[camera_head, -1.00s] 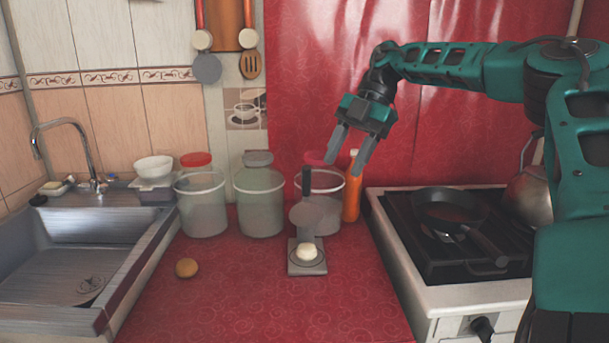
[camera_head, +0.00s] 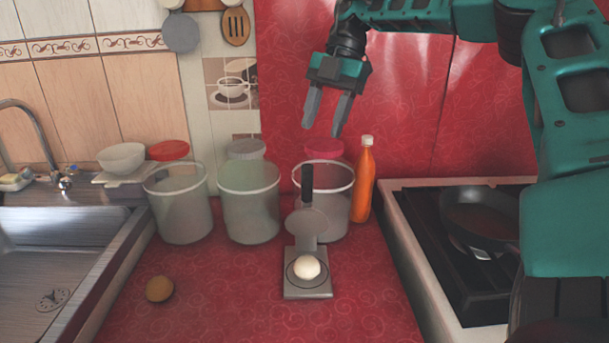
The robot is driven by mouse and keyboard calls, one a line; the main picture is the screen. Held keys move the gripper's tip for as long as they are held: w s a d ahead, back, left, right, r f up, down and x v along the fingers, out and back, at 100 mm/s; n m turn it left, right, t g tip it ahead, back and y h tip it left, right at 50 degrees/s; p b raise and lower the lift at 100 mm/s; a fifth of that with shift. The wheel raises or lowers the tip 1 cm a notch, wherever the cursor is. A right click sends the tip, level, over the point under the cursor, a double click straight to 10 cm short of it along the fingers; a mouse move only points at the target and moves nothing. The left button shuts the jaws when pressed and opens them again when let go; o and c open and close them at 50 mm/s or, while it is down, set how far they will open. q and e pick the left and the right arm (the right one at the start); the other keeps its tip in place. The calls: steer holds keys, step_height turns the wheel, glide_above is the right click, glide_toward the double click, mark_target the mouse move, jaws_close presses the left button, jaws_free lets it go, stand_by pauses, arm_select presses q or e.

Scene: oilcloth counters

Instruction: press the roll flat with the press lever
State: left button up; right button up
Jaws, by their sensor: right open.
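The press (camera_head: 307,286) is a small grey plate on the red counter, with its round grey lid (camera_head: 307,222) raised behind. Its dark lever (camera_head: 307,184) stands upright from the lid. The pale round roll (camera_head: 306,267) sits on the press plate, under no lid. My right gripper (camera_head: 325,130) is open and empty, with its fingers pointing down. In the picture it appears above the lever's top, apart from it. My left gripper is not in view.
Several tubs stand behind the press, among them a clear one (camera_head: 338,212) close by the lever. An orange bottle (camera_head: 362,185) stands right of it. A brown ball (camera_head: 159,289) lies on the counter (camera_head: 230,310). The stove (camera_head: 455,310) is right, the sink (camera_head: 60,255) left.

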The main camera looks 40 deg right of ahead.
mark_target(304, 186)
steer(key=b+x, duration=0.1)
steer(key=x, duration=1.2)
steer(key=shift+r+b, duration=0.1)
steer(key=shift+b, duration=0.3)
steer(key=shift+c, duration=0.5)
jaws_close()
